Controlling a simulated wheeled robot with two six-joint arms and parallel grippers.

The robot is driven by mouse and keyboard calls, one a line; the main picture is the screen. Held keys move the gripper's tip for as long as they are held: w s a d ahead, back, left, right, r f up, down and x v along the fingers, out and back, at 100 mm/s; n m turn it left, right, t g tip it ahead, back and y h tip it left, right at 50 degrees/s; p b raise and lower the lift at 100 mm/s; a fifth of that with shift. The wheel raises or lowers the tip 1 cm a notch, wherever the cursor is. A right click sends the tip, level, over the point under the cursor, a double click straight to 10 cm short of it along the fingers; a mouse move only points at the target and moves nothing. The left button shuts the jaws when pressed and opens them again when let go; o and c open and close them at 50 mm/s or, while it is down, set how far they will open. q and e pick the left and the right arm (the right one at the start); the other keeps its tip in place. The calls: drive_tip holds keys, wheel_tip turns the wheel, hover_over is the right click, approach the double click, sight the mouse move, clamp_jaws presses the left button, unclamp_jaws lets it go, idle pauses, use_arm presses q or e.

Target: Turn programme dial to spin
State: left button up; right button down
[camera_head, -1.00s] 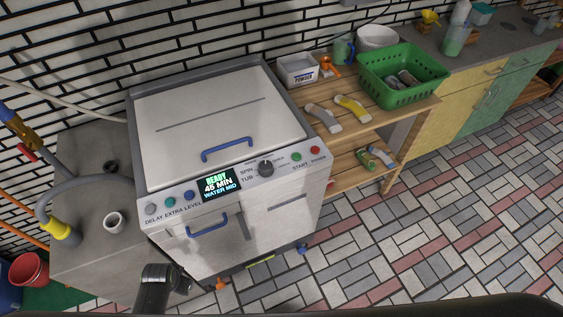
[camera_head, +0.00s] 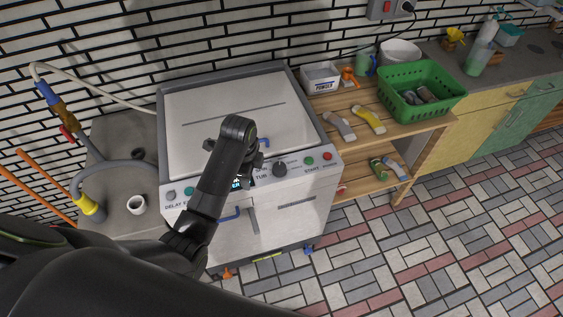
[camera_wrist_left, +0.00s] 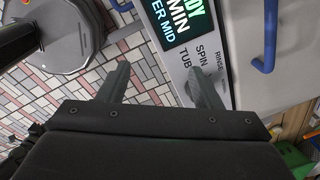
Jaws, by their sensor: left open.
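The programme dial (camera_head: 279,169) is a dark round knob on the white washing machine's front panel, right of the display (camera_head: 238,184), which my arm mostly covers. I cannot read its pointer. In the left wrist view, the SPIN label (camera_wrist_left: 202,53) and TUB label (camera_wrist_left: 185,58) show close to my right-hand fingertip, which seems to hide most of the dial. My left gripper (camera_wrist_left: 160,80) is open with nothing between its fingers, over the panel's edge. In the head view its fingers are hidden behind my arm. My right gripper is not in view.
The washing machine's lid (camera_head: 225,110) is closed. Start (camera_head: 309,160) and power (camera_head: 327,155) buttons sit right of the dial.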

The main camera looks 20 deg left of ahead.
use_arm(q)
drive_tip(key=w+d+r+m+g, duration=0.1)
drive_tip(key=w+d+r+m, duration=0.5)
drive_tip(key=w+r+m, duration=0.45)
drive_tip(key=n+b, duration=0.1)
drive_tip(key=b, duration=0.5)
hover_over(280, 166)
wheel_tip(280, 166, down, 5)
wheel_tip(280, 166, down, 11)
drive_tip(key=shift+r+p, duration=0.15)
drive_tip(key=shift+p, duration=0.95)
drive_tip(key=c, duration=1)
drive_tip(key=shift+n, duration=0.35)
